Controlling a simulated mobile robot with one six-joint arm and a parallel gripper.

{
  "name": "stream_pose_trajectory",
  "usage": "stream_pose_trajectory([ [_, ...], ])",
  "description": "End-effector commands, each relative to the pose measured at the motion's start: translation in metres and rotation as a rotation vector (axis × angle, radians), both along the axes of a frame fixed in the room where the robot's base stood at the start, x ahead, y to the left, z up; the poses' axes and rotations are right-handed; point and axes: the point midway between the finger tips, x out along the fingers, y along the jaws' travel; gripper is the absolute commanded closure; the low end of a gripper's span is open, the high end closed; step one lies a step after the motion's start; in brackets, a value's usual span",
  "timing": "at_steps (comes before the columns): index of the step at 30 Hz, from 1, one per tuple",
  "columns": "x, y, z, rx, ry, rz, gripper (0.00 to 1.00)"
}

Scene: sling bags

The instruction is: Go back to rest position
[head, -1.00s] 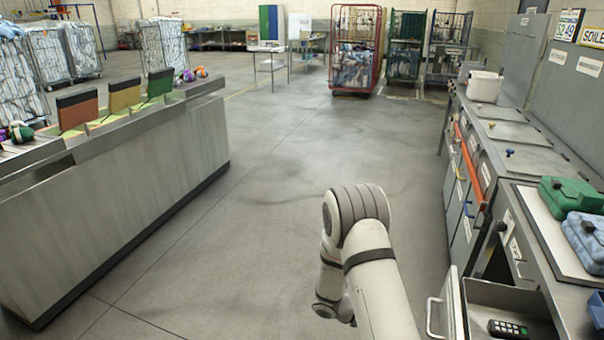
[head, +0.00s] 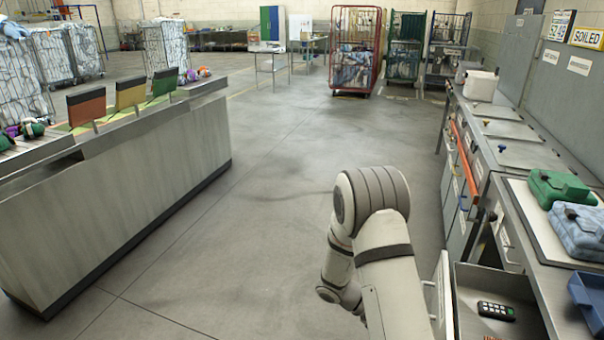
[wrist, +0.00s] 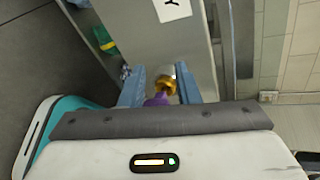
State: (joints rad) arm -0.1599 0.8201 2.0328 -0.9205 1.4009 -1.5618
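My arm rises at the lower middle of the head view, bent over at a rounded pale joint. My gripper is out of sight there. In the wrist view my gripper (wrist: 161,82) shows two blue fingers standing apart, with a visible gap. A small yellow and purple item (wrist: 166,84) appears in line with that gap. I see no finger clearly pressed on it, and its distance is hard to judge.
A long grey counter (head: 120,185) with coloured dividers stands left. On the right are a worktop with a green bag (head: 562,187), a blue bag (head: 580,228), and an open drawer (head: 525,325) holding a remote (head: 496,310). The floor (head: 270,170) between is clear. Cage trolleys stand behind.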

Motion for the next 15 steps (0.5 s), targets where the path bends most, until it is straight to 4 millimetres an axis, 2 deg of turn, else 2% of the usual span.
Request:
stream_pose_trajectory([
  [8, -0.016, 0.008, 0.047, 0.026, -0.313, -0.203, 0.71],
  [15, -0.042, 0.023, 0.097, 0.05, -0.707, -0.515, 0.71],
])
